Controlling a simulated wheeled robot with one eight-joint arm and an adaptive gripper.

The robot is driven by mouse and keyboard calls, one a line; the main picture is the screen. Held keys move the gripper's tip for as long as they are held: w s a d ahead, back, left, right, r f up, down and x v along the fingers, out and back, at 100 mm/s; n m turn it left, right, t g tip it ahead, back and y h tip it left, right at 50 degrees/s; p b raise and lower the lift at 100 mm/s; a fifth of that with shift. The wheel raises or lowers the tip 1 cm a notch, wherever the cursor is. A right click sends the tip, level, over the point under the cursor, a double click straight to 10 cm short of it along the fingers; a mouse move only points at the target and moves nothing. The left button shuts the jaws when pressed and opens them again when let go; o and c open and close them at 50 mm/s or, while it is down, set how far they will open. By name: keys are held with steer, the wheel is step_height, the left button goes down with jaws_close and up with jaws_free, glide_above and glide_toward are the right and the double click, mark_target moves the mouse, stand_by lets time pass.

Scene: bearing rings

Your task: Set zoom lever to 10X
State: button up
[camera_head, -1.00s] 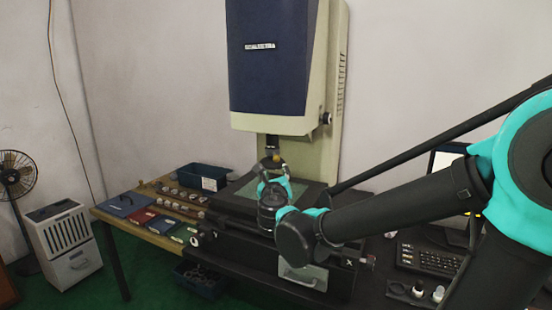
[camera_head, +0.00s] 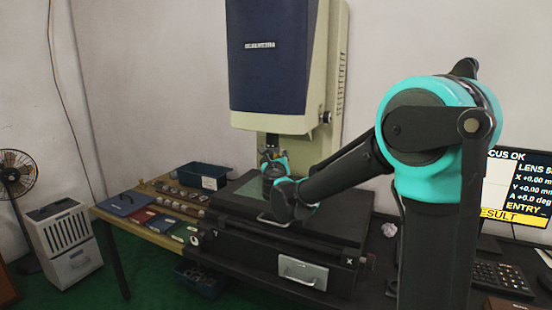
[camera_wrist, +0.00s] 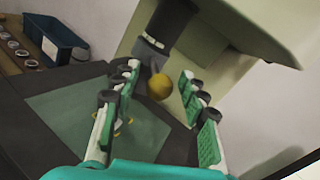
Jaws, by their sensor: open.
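The measuring machine (camera_head: 275,60) has a dark blue front and a cream column. In the wrist view its dark lens barrel (camera_wrist: 172,28) hangs down, and a yellow-orange ball knob (camera_wrist: 160,87), seemingly the zoom lever's end, sits by its lower end. My gripper (camera_wrist: 155,88) is open, with green-padded fingers on either side of the knob in the picture; I cannot tell that either finger touches it. In the head view my gripper (camera_head: 270,160) is just below the lens, above the stage, and hides the knob.
The stage (camera_head: 240,200) with its green plate lies beneath my gripper. A blue bin (camera_head: 203,176) and a wooden bench (camera_head: 150,232) with rings and coloured cases stand left. A monitor (camera_head: 515,185) and keyboard (camera_head: 497,276) are at right.

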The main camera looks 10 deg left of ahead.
steer(key=shift+c, duration=0.4)
jaws_close()
